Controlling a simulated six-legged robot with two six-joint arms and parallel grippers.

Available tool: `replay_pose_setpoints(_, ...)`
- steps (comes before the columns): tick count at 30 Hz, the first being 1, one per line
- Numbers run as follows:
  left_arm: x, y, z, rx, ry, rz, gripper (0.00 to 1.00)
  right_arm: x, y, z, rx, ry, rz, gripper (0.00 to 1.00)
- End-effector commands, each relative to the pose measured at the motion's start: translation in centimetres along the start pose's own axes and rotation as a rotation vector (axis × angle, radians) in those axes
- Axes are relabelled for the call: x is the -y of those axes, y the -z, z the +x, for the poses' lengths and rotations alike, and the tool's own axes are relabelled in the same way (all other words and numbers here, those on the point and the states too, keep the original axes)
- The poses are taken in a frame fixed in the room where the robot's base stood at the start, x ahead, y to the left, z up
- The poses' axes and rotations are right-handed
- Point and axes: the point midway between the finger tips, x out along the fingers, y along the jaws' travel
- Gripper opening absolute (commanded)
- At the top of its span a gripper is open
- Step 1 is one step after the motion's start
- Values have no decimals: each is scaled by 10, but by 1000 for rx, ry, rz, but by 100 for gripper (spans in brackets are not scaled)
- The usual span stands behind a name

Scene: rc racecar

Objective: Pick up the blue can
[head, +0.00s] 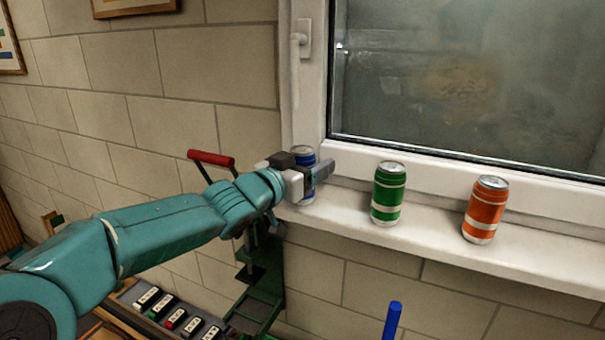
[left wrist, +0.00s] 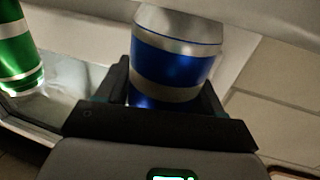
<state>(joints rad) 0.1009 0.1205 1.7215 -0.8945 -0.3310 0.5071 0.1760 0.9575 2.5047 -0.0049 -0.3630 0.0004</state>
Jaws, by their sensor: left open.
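The blue can (head: 303,151) with silver bands stands on the white window sill at its left end, partly hidden behind my left gripper (head: 322,172). In the left wrist view the blue can (left wrist: 176,58) is large and sits between the two fingers of my left gripper (left wrist: 168,88). The fingers are open, one on each side of the can. Its lower part is hidden by the gripper body, and I cannot tell whether a finger touches it. My right gripper is not in view.
A green can (head: 388,194) and an orange can (head: 484,210) stand to the right on the window sill (head: 430,232). The window frame (head: 440,165) rises behind them. A red-handled lever (head: 211,158) and a blue upright rod (head: 392,320) are nearby.

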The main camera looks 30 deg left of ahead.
Motion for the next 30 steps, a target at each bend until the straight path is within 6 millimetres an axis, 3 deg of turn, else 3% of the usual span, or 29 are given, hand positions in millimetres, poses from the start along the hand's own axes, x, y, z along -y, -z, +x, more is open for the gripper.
replay_pose_setpoints(6, 0, 0, 0, -1, 0, 0, 64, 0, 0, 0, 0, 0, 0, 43)
replay_pose_setpoints(9, 0, 0, 0, -1, 0, 0, 31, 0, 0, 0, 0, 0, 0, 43)
replay_pose_setpoints(10, 0, 0, 0, 0, 0, 1, 30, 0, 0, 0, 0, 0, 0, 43)
replay_pose_setpoints(23, -2, 7, -6, -2, -1, 2, 30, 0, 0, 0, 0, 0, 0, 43)
replay_pose_setpoints(30, -2, 49, -8, -2, -1, 2, 30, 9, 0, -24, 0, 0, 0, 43)
